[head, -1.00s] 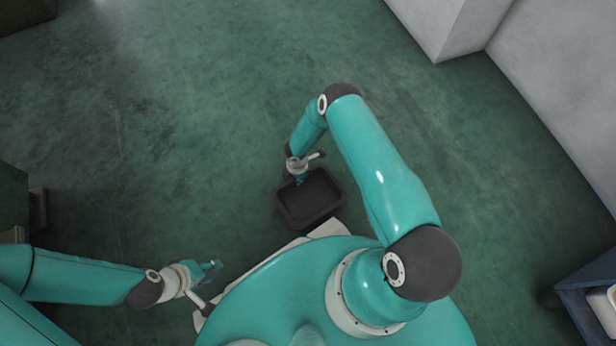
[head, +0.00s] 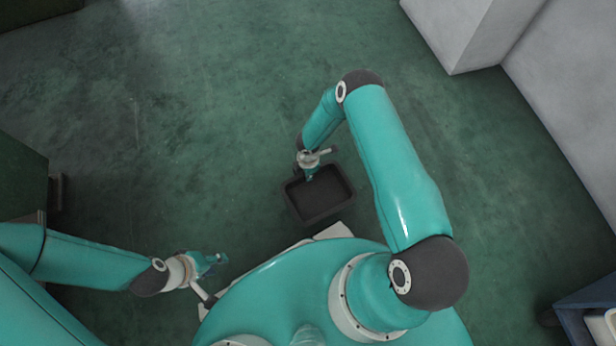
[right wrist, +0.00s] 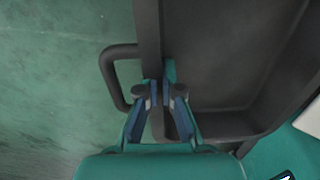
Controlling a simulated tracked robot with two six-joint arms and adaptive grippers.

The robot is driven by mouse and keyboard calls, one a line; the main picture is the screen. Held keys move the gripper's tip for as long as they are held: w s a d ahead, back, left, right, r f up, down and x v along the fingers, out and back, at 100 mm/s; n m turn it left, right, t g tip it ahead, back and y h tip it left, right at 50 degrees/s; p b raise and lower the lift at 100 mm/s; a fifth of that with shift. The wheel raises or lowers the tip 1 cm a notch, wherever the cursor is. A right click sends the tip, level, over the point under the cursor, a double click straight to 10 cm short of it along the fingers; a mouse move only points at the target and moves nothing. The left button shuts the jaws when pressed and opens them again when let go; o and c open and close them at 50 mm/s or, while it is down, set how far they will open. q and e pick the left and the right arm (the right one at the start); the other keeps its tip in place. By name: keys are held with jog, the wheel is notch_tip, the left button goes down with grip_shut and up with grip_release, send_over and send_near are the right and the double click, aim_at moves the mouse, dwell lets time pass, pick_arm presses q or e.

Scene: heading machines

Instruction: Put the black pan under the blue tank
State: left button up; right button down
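The black pan (head: 335,208) is a dark rectangular tray in front of my base in the head view. It also shows large in the right wrist view (right wrist: 220,55), with a loop handle (right wrist: 108,82) on its side. My right gripper (head: 309,174) is at the pan's far left corner. In the right wrist view its fingers (right wrist: 160,92) lie on either side of the pan's rim and are closed on it. My left gripper (head: 222,259) is away from the pan at the lower left, and its finger opening is too small to judge. No blue tank can be clearly identified.
A dark blue structure (head: 585,304) with a pale container stands at the lower right edge. Grey walls or blocks (head: 465,30) are at the upper right. A dark green machine (head: 20,180) is at the left edge. The green floor between is clear.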

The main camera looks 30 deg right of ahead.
notch_tip(320, 180, up, 13)
jog(key=p, duration=0.4)
jog(key=w+a+r+m, duration=0.15)
jog(key=w+r, duration=0.25)
jog(key=r, duration=0.5)
jog(key=w+r+m, duration=0.2)
jog(key=w+r, duration=0.3)
jog(key=r, duration=0.4)
jog(key=w+a+r+m, duration=0.1)
jog(key=w+r, duration=0.3)
jog(key=r, duration=0.4)
jog(key=s+a+r+m, duration=0.2)
jog(key=s+r+m, duration=0.7)
jog(key=m, duration=0.4)
notch_tip(320, 180, up, 22)
jog(key=p, duration=3)
jog(key=shift+s+a, duration=0.15)
jog(key=shift+s, duration=0.25)
jog(key=shift+f, duration=0.1)
